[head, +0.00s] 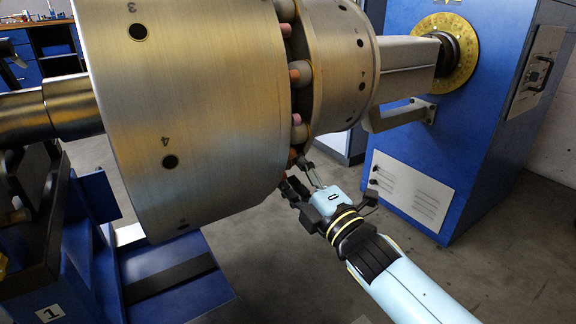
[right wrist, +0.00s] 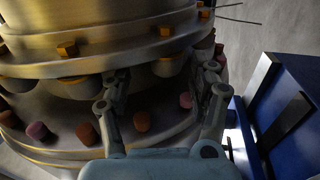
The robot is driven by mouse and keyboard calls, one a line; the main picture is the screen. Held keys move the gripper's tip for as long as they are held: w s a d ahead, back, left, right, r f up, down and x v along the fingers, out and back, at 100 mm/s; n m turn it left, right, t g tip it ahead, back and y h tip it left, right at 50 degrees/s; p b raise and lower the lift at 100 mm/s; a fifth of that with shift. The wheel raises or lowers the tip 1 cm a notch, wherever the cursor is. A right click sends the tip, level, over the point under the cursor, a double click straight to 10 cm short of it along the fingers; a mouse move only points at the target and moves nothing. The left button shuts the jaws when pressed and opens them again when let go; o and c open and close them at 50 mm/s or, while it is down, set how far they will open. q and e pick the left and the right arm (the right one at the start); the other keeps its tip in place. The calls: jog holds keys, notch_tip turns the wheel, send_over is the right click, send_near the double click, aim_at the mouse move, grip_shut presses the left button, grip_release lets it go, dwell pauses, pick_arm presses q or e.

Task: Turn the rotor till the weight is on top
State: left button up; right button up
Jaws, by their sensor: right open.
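The rotor (head: 205,95) is a big brushed-metal drum lying on a horizontal shaft, with dark holes marked 3 and 4 on its face. A narrower metal flange (head: 340,60) sits to its right, and coloured pegs (head: 300,75) line the gap between them. My right gripper (head: 298,178) is below that gap, close to the rotor's lower right edge. In the right wrist view it is open, its fingers reaching toward the rotor with a pink peg (right wrist: 185,100) and a brown peg (right wrist: 142,121) between them. I cannot pick out the weight. My left gripper is out of view.
A blue machine cabinet (head: 410,130) with a yellow dial (head: 455,55) stands at the right, its drive shaft joined to the flange. A blue stand (head: 180,290) is under the rotor. Grey floor (head: 480,270) is clear at lower right.

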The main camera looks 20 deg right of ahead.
jog(key=v, duration=1)
jog(key=shift+s+f, duration=0.1)
dwell(0.3)
